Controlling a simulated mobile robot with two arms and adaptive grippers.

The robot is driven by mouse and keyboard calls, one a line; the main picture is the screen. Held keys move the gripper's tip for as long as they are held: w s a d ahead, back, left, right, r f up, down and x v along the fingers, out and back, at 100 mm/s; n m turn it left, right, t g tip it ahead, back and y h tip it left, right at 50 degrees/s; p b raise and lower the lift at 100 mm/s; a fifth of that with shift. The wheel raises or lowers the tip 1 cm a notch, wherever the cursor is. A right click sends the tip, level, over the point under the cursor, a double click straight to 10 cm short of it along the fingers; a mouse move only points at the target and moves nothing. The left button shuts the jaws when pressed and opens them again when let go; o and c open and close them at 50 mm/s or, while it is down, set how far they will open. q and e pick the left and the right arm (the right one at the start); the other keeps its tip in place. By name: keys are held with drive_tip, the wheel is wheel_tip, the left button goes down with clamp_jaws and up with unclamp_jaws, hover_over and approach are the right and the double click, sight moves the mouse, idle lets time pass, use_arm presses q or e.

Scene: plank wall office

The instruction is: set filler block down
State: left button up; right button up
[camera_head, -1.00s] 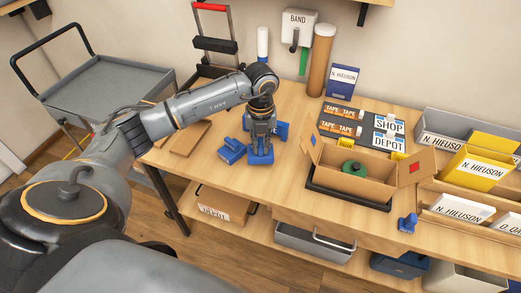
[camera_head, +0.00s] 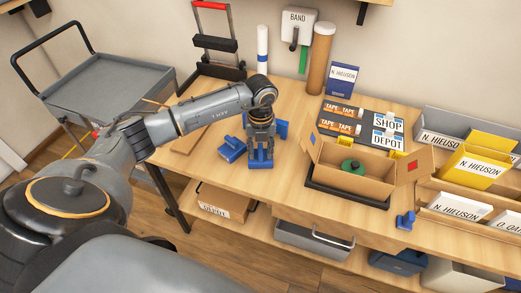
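Several blue blocks are grouped on the wooden table around my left gripper (camera_head: 261,153). One blue block (camera_head: 261,165) is directly below and between its fingers, low at the tabletop. Another blue block (camera_head: 232,148) lies just left of it, and a further blue piece (camera_head: 282,129) shows behind at the right. The gripper points straight down, its fingers on either side of the block. Whether they press on it or stand slightly apart is too small to tell. The fingers and wrist hide part of the blocks. My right gripper is not in view.
An open cardboard box (camera_head: 349,181) with a green round item (camera_head: 352,166) stands right of the gripper. A small blue item (camera_head: 406,221) lies near the front edge. Tape boxes (camera_head: 341,117) and a brown tube (camera_head: 319,60) are behind. Bare tabletop (camera_head: 223,178) lies in front-left.

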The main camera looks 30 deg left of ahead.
sight(261, 152)
use_arm(q)
wheel_tip(261, 152, up, 12)
drive_tip(key=b, duration=0.2)
drive_tip(key=shift+r, duration=0.15)
